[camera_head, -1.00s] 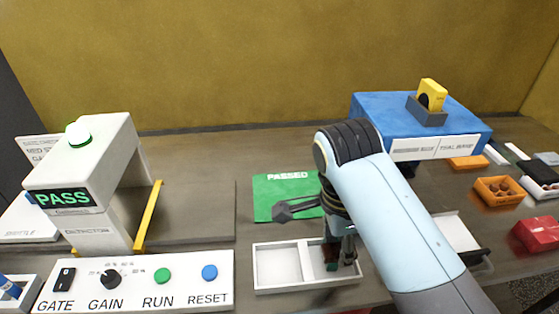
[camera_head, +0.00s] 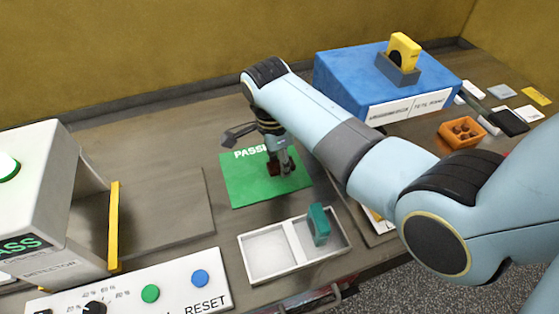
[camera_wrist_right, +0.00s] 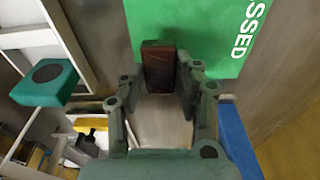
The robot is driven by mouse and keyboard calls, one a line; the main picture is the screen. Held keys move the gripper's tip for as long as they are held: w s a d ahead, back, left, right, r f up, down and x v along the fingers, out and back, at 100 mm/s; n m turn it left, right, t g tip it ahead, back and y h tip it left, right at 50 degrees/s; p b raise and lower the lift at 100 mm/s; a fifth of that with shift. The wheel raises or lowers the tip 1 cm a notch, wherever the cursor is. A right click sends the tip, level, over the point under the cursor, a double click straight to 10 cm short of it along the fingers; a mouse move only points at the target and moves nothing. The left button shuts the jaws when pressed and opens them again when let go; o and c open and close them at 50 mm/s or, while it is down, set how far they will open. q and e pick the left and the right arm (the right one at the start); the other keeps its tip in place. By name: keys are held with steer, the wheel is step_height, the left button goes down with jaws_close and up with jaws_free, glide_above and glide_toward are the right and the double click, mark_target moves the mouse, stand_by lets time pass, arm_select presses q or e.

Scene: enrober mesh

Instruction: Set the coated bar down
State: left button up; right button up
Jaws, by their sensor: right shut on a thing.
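My right gripper (camera_head: 281,166) is shut on the coated bar, a dark brown block (camera_head: 280,170), over the green mat (camera_head: 240,190) marked PASSED. In the right wrist view the brown bar (camera_wrist_right: 158,66) stands between the fingertips, with the green mat (camera_wrist_right: 205,25) behind it. I cannot tell whether the bar's lower end touches the mat. The gripper hides part of the bar and some of the lettering. My left gripper is not in view.
A white two-compartment tray (camera_head: 243,252) is in front of the mat. A teal block (camera_head: 318,225) stands in its right compartment; the left is empty. The detector (camera_head: 50,180) and button panel (camera_head: 175,290) are left; a blue box (camera_head: 345,85) is behind right.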

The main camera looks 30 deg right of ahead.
mark_target(281, 179)
steer(key=shift+w+d+f+b, duration=0.1)
steer(key=shift+w+f+b, duration=0.05)
steer(key=shift+f+b, duration=0.15)
steer(key=shift+w+f+b, duration=0.15)
steer(key=shift+f, duration=0.25)
step_height(281, 179, down, 3)
steer(key=b, duration=0.3)
steer(key=shift+f, duration=0.15)
steer(key=shift+r, duration=0.2)
steer(key=shift+f, duration=0.2)
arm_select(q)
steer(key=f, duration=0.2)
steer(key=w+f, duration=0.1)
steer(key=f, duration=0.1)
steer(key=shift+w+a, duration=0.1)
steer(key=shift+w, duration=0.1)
arm_select(e)
steer(key=o, duration=0.8)
steer(key=shift+o, duration=0.2)
